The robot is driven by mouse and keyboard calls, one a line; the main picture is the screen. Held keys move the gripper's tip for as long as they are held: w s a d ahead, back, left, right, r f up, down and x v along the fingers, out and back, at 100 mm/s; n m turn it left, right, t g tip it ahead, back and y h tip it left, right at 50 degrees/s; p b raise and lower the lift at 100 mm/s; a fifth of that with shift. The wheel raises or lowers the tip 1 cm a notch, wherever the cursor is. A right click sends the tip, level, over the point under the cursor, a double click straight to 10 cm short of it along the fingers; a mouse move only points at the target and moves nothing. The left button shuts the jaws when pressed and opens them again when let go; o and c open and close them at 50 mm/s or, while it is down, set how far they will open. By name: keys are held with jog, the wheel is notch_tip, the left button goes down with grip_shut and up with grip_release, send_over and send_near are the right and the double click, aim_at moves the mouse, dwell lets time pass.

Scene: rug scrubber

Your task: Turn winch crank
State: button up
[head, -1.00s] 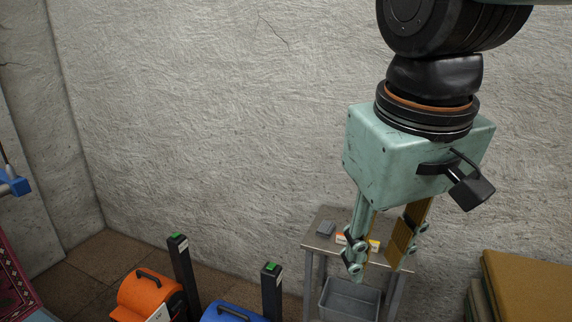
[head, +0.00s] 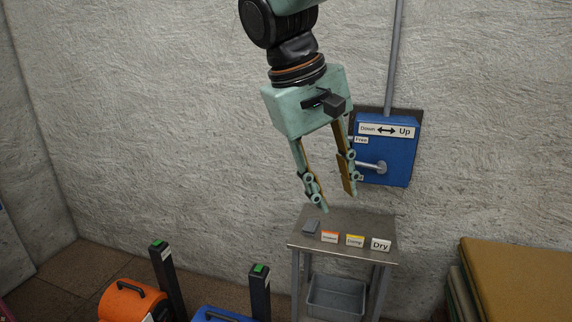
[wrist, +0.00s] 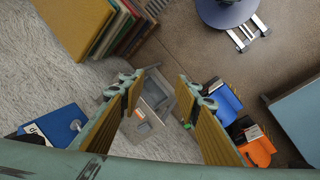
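A blue winch box (head: 395,152) hangs on the back wall, with a "Down / Up" arrow label and a pipe running up from it. Its silver crank (head: 374,167) sticks out on the box's lower front, ending in a rounded knob. The blue box (wrist: 62,124) also shows at the left of the wrist view, with part of the crank beside my finger. My gripper (head: 336,200) is open and empty, pointing down in front of the wall, just left of the crank and above a small table. The crank's left end lies close to my right finger in the head view.
Orange (head: 132,303) and blue (head: 222,314) machines stand front left. Stacked rugs (head: 515,275) fill the right.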

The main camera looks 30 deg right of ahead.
jog(key=w+d+f+m+g+h+p, duration=0.1)
jog(key=w+d+h, duration=0.1)
jog(key=w+d, duration=0.55)
jog(key=w+d+f+g+h+p, duration=0.15)
jog(key=w+d, duration=0.25)
jog(key=w, duration=0.6)
jog(key=w+d+f+m+g+h, duration=0.1)
jog(key=w+d+g+h, duration=0.15)
jog(key=w+d, duration=0.45)
jog(key=w+d+f+h+p, duration=0.1)
jog(key=w+d+f+h, duration=0.2)
jog(key=w+f, duration=0.5)
jog(key=w+d+f+m+g+h+p, duration=0.1)
jog(key=w+d+f+h, duration=0.3)
jog(key=w+f, duration=0.4)
jog(key=shift+w+p, duration=0.5)
jog(key=shift+w, duration=1.55)
jog(key=shift+d, duration=0.1)
jog(key=shift+p+x, duration=0.5)
jog(key=shift+x, duration=6.35)
jog(key=shift+r, duration=0.15)
jog(key=shift+c, duration=0.4)
grip_shut()
